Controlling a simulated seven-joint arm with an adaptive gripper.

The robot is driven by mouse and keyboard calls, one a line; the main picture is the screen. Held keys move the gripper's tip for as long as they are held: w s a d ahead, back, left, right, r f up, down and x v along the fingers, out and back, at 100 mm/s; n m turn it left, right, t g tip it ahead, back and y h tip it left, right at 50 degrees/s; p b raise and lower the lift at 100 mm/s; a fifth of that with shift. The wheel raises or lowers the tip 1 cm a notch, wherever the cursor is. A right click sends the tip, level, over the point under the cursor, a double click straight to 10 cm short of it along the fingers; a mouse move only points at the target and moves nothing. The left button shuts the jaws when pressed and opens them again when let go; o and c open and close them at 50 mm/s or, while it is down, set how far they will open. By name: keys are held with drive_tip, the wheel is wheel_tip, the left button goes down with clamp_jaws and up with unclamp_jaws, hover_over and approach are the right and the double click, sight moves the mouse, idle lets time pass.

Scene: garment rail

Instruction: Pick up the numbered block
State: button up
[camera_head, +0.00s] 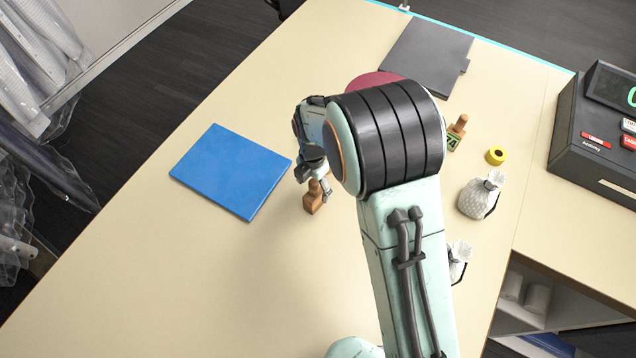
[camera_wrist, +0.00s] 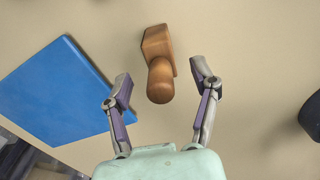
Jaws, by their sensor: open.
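A brown wooden block (camera_head: 312,203) with a rounded knob stands on the table, right of the blue pad. In the wrist view the same block (camera_wrist: 158,48) is ahead of my gripper, its knob pointing toward the camera. No number shows on its visible faces. My gripper (camera_head: 315,183) is open and close to this block. In the wrist view my gripper's fingers (camera_wrist: 160,72) are spread to either side of the knob, with gaps on both sides. Another wooden-handled block (camera_head: 455,134) with a green label reading 74 stands right of my arm, partly hidden by it.
The blue pad (camera_head: 232,170) lies left of my gripper. Beyond my arm are a red disc (camera_head: 372,79), partly hidden, and a dark grey panel (camera_head: 425,55). A yellow roll (camera_head: 496,155), a pale pouch (camera_head: 480,197) and a register (camera_head: 598,135) are at the right. The front-left table is clear.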

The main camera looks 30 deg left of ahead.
sight(314, 195)
wheel_tip(314, 195, down, 4)
drive_tip(key=shift+f, duration=0.2)
clamp_jaws()
drive_tip(key=shift+r, duration=0.15)
